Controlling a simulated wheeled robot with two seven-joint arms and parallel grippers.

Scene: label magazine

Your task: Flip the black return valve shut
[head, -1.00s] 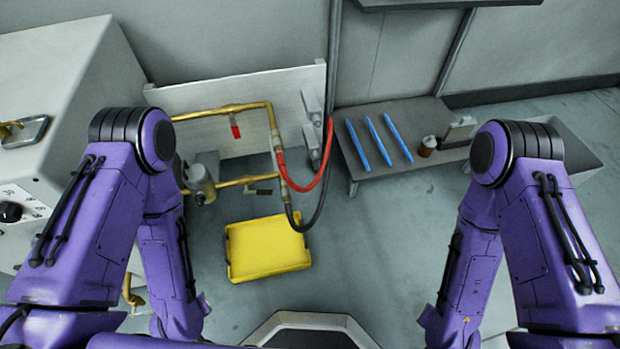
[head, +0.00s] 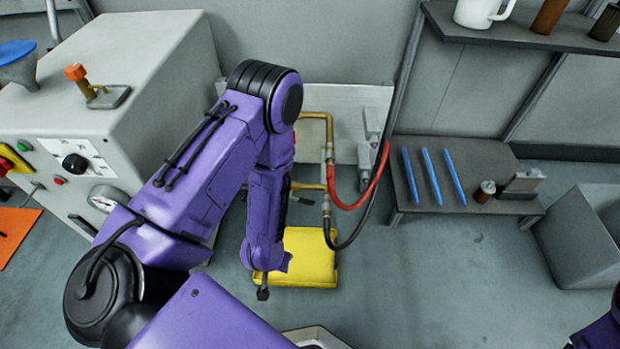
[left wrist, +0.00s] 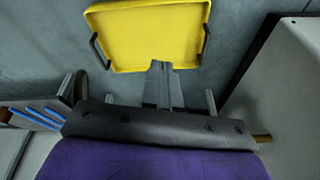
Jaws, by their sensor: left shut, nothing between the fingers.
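The black return valve's lever (head: 303,200) shows as a small dark handle on the lower brass pipe, just right of my left forearm. The forearm hides much of that pipe (head: 312,186). The black hose (head: 352,238) hangs from the lower fitting. My left gripper (head: 262,293) points down at the left edge of the yellow tray, below and left of the lever and apart from it. In the left wrist view the gripper's fingers (left wrist: 161,68) are together and empty, in front of the tray. My right gripper is out of view.
The yellow tray (head: 310,262) lies on the floor below the pipes; its handles show in the left wrist view (left wrist: 150,40). A red hose (head: 362,196) loops beside the black one. A grey cabinet (head: 150,60) stands left, a low bench with blue rods (head: 470,165) right. Floor right of the tray is clear.

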